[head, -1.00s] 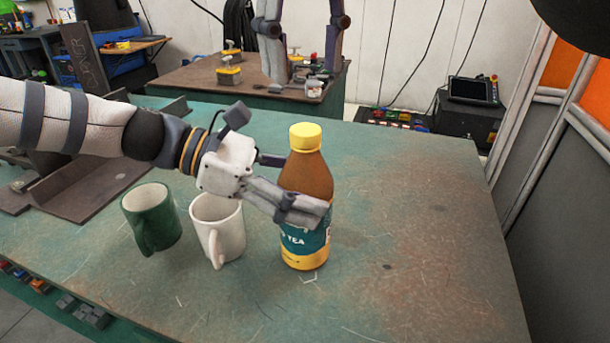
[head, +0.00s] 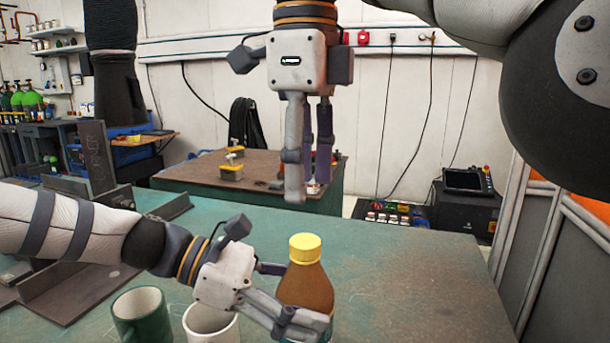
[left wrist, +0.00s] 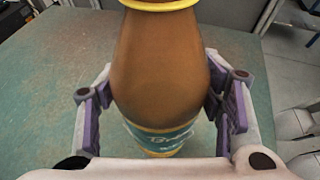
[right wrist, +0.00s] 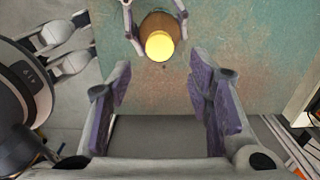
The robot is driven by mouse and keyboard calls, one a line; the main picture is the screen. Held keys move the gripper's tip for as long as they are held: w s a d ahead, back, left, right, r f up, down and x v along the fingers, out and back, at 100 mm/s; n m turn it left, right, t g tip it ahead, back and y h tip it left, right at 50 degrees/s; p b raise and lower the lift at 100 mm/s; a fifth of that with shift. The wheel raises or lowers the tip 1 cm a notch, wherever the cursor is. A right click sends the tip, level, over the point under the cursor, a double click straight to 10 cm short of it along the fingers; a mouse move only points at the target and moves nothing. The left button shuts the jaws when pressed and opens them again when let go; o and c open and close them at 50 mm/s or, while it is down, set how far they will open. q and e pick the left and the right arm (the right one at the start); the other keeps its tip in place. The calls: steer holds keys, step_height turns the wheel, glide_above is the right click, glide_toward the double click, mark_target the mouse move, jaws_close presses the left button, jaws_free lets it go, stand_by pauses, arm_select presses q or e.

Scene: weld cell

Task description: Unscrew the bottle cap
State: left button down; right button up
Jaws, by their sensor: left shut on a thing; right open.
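A brown tea bottle (head: 306,285) with a yellow cap (head: 305,248) stands upright on the green worktable (head: 420,290). The cap sits on the bottle's neck. My left gripper (head: 287,292) is shut around the bottle's body from the left; the left wrist view shows the bottle (left wrist: 160,70) between both fingers (left wrist: 160,105). My right gripper (head: 308,185) is open and empty, pointing down, above the bottle. In the right wrist view, the cap (right wrist: 159,46) shows from above, beyond the fingertips of the right gripper (right wrist: 158,85). The bottle's lower part is cut off in the head view.
A green mug (head: 140,312) and a white mug (head: 210,322) stand left of the bottle, beneath my left arm. Steel angle pieces (head: 85,280) lie at the table's left. The table right of the bottle is clear. A brown bench (head: 195,170) stands behind.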

mark_target(304, 241)
step_height(304, 241, down, 8)
steer(key=shift+r, duration=0.1)
jaws_close()
steer(key=n, duration=1)
steer(key=shift+n, duration=0.3)
steer(key=n, duration=0.3)
steer(key=shift+n, duration=0.3)
steer(key=n, duration=0.7)
steer(key=shift+n, duration=0.3)
steer(key=n, duration=0.3)
steer(key=shift+n, duration=0.4)
steer(key=n, duration=0.4)
steer(key=shift+a, duration=0.1)
steer(key=n, duration=0.3)
steer(key=shift+n, duration=0.4)
steer(key=n, duration=0.3)
steer(key=shift+n, duration=0.4)
steer(key=n, duration=0.7)
steer(key=shift+n, duration=0.4)
steer(key=n, duration=0.9)
steer(key=shift+r, duration=0.1)
steer(key=shift+s, duration=0.1)
